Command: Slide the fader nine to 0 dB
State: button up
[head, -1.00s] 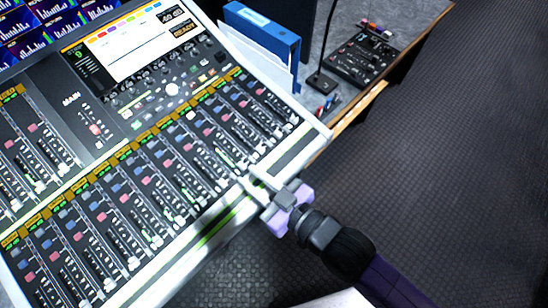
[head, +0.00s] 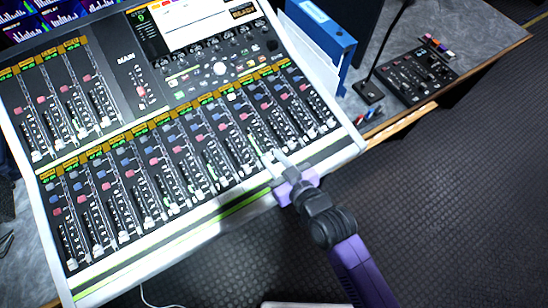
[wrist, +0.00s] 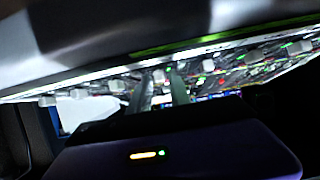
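The mixing console (head: 215,210) has a front row of faders with pale caps near its front edge. The strip labels are too small to read, so I cannot tell for sure which is fader nine. My gripper (head: 273,158) is over the front edge, right of the middle, at the lower end of the fader strips. In the wrist view the two fingers (wrist: 164,88) stand apart with a narrow gap. A pale fader cap (wrist: 158,76) shows near the fingertips, in line with the gap. I cannot tell whether they touch it.
Neighbouring fader caps (wrist: 208,65) stand close on both sides. A screen (head: 195,22) and knobs lie at the back of the console. Blue binders (head: 322,32), a gooseneck microphone (head: 370,90) and a small black control panel (head: 420,75) are to the right.

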jog(key=shift+a, duration=0.1)
grip_shut()
dwell(1.4)
